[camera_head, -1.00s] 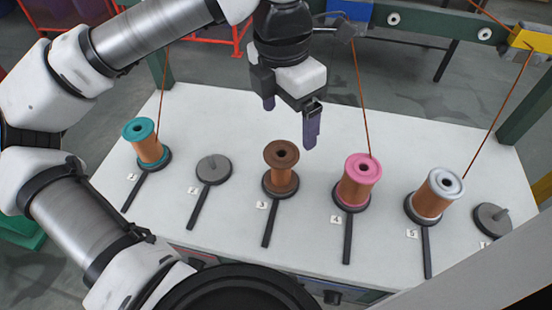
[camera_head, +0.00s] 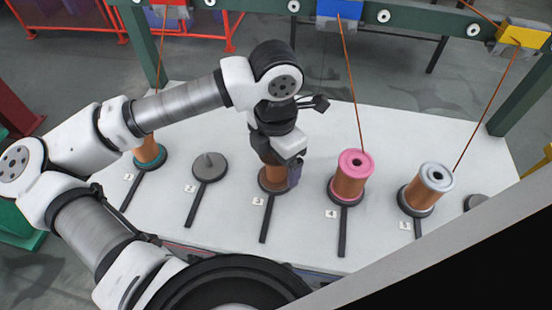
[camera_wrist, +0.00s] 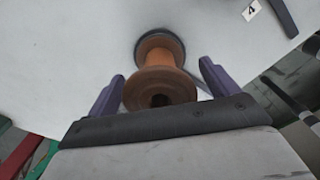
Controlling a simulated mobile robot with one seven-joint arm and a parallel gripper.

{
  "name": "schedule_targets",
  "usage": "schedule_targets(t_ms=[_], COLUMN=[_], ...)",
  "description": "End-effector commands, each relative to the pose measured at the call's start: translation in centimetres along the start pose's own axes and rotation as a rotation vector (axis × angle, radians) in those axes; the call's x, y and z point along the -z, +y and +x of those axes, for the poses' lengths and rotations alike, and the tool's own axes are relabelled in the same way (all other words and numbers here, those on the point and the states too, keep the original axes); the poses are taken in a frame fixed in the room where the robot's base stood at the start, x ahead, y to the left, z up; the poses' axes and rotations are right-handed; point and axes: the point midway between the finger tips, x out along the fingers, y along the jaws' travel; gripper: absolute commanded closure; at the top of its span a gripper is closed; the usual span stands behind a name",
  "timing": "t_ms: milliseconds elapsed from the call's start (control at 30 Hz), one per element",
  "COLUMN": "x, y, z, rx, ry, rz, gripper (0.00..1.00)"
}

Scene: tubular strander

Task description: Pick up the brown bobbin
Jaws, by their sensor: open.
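The brown bobbin (camera_head: 270,178) stands upright on its round dark holder at position 3 on the white table, in the head view. Its top is hidden there behind my gripper (camera_head: 283,172), which is lowered over it from above. In the wrist view the brown bobbin (camera_wrist: 160,75) lies between the two purple fingers of my gripper (camera_wrist: 163,88), its near flange close to the palm. The fingers are open, one on each side, with a gap showing on the right and a narrower one on the left.
A pink bobbin (camera_head: 355,175) and a silver-topped bobbin (camera_head: 428,188) stand to the right. An empty holder (camera_head: 210,167) is to the left, and a teal-based bobbin (camera_head: 150,153) is partly behind my arm. A green beam (camera_head: 415,22) with copper wires runs above the back.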

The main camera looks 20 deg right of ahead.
Motion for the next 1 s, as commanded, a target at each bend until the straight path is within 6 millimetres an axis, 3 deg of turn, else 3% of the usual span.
schedule_targets(t_ms=[100,333,733,1000], x=[0.02,0.01,0.01,0.0], y=[-0.06,-0.02,-0.01,0.01], z=[0.94,1.13,1.08,0.91], rx=[0.001,-0.001,-0.001,-0.001], ry=[-0.001,-0.001,0.0,-0.001], rz=[0.001,0.0,0.0,0.0], gripper=[0.13,0.13,0.63,0.63])
